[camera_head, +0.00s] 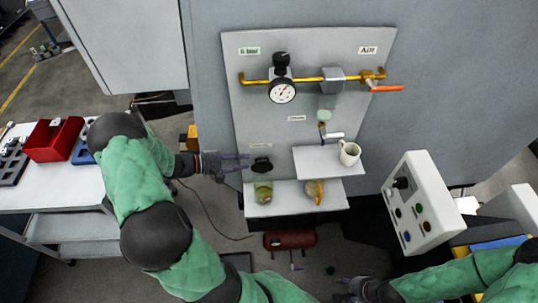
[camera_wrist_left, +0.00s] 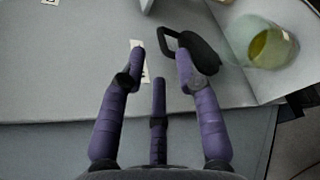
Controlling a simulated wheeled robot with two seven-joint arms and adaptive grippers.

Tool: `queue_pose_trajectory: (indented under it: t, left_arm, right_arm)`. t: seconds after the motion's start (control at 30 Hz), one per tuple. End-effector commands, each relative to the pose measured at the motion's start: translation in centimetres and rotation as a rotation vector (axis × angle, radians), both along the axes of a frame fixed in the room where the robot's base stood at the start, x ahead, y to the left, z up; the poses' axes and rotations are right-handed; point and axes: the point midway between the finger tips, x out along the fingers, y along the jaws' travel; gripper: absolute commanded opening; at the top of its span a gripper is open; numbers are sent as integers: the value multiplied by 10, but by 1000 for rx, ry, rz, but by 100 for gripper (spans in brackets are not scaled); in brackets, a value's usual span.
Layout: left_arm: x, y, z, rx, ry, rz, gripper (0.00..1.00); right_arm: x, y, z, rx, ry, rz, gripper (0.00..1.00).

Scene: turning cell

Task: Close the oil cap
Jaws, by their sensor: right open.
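A black round cap (camera_head: 262,165) with a loop handle is at the lower left of the grey panel, just above a small shelf. In the left wrist view the cap (camera_wrist_left: 203,52) is just ahead of my fingertips and to the right, its loop toward them. My left gripper (camera_head: 244,163) is left of the cap. The left wrist view shows its fingers (camera_wrist_left: 160,66) spread with nothing between them; contact with the loop is unclear. My right gripper (camera_head: 346,288) is open and low, away from the panel.
A glass with yellow-green contents (camera_head: 263,193) stands below the cap, beside a yellow-brown object (camera_head: 314,190) on the lower shelf (camera_head: 287,209). A white mug (camera_head: 349,153) stands on the upper shelf. A gauge (camera_head: 282,91) and a control box (camera_head: 420,205) are nearby.

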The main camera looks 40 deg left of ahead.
Motion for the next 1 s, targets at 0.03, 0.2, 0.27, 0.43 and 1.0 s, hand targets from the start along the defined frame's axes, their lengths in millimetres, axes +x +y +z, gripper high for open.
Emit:
queue_pose_trajectory:
  t: [0.03, 0.2, 0.27, 0.43, 1.0]
  left_arm:
    - [6, -6, -2, -2, -1, -4, 33]
    - [29, -24, -11, -3, 2, -6, 33]
    - [38, -30, -14, -2, 1, -7, 33]
    - [57, -44, -21, -2, 1, -5, 33]
    - [72, -54, -28, 1, 3, -3, 25]
  right_arm:
    - [0, 0, 1, 0, 0, 0, 46]
    - [0, 0, 5, 0, 0, 0, 46]
    - [0, 0, 6, 0, 0, 0, 46]
    - [0, 0, 8, 0, 0, 0, 46]
    - [0, 0, 10, 0, 0, 0, 46]
